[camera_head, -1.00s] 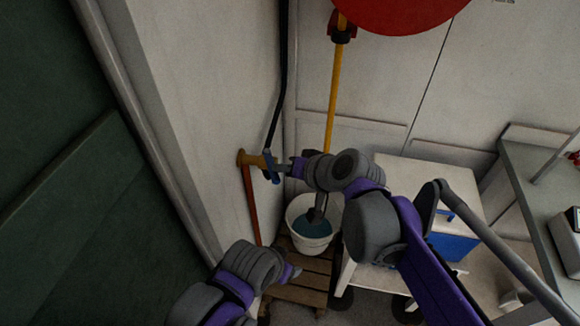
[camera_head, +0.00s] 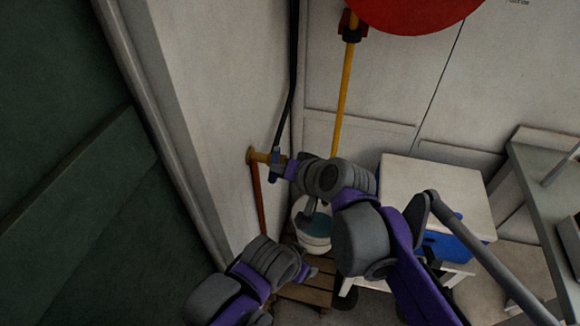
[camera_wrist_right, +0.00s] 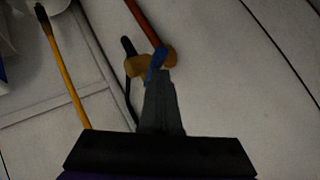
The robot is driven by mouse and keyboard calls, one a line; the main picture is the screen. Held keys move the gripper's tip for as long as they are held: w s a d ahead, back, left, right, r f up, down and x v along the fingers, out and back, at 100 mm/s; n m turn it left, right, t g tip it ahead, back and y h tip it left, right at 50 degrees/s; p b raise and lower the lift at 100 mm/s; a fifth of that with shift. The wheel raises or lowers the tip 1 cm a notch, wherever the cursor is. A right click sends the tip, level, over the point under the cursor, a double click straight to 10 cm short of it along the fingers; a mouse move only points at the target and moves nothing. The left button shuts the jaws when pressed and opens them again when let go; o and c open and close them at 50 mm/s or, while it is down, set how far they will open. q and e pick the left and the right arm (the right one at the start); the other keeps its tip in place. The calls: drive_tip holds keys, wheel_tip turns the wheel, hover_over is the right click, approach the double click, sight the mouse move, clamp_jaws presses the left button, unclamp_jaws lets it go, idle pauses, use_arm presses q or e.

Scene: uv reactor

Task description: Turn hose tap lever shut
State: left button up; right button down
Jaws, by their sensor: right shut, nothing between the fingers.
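The brass hose tap (camera_head: 257,156) sticks out of the white wall left of the corner, with a black pipe running up from it and a red hose running down. It also shows in the right wrist view (camera_wrist_right: 137,66). Its blue lever (camera_head: 275,166) is at the tap's outer end; in the wrist view the lever (camera_wrist_right: 157,60) lies just beyond my fingertips. My right gripper (camera_head: 285,172) is shut and empty, its tips at or very near the lever; I cannot tell whether they touch. My left gripper (camera_head: 309,273) is low, above the pallet; its jaws are too small to read.
A white bucket with bluish liquid (camera_head: 314,242) stands on a wooden pallet (camera_head: 303,293) below my right arm. A white-lidded blue box (camera_head: 433,190) stands to the right. A yellow pole (camera_head: 344,95) and a red disc (camera_head: 415,8) are behind.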

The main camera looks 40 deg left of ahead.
drive_tip(key=shift+s+a, duration=0.5)
drive_tip(key=shift+a, duration=0.1)
idle(0.3)
